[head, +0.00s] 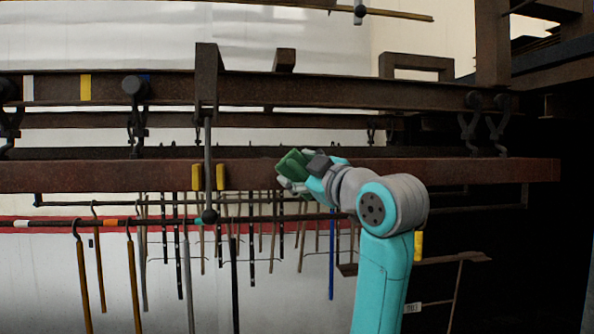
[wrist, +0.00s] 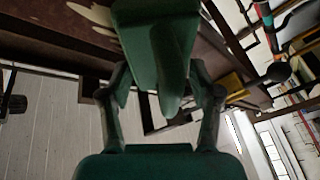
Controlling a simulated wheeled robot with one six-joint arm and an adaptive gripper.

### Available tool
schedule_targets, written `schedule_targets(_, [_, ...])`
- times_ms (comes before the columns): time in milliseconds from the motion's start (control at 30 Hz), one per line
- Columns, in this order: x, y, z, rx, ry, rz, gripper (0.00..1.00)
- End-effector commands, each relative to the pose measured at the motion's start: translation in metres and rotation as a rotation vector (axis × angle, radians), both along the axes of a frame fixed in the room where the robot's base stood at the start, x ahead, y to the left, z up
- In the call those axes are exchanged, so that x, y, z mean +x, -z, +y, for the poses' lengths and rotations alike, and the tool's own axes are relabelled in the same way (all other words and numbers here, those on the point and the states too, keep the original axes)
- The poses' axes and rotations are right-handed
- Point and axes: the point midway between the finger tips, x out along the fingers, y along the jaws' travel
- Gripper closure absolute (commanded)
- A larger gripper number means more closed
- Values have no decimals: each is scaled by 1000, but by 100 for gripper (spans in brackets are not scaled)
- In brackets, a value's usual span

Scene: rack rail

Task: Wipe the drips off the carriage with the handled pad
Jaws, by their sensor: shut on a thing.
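My gripper (head: 291,173) is shut on the green handled pad (head: 293,161), in front of the long rust-brown beam that seems to be the carriage (head: 100,176). In the wrist view the pad (wrist: 172,50) sits between the two fingers of my gripper (wrist: 160,92) and reaches up to the brown carriage (wrist: 45,30). Pale cream drips (wrist: 95,14) show on the carriage left of the pad. I cannot tell whether the pad touches the carriage. Any drips behind the pad and gripper are hidden.
A vertical rod (head: 208,165) with yellow blocks (head: 220,177) beside it hangs left of my gripper. Dark clamps (head: 136,120) hang from the upper rail (head: 300,95). Several hooks and rods hang below the carriage. The carriage front right of my arm looks clear.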

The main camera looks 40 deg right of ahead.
Motion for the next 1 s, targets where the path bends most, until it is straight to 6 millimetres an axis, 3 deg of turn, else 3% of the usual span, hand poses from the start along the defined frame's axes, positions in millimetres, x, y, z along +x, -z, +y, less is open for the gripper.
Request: schedule_targets(1000, [-36,0,-54,0,3,0,65])
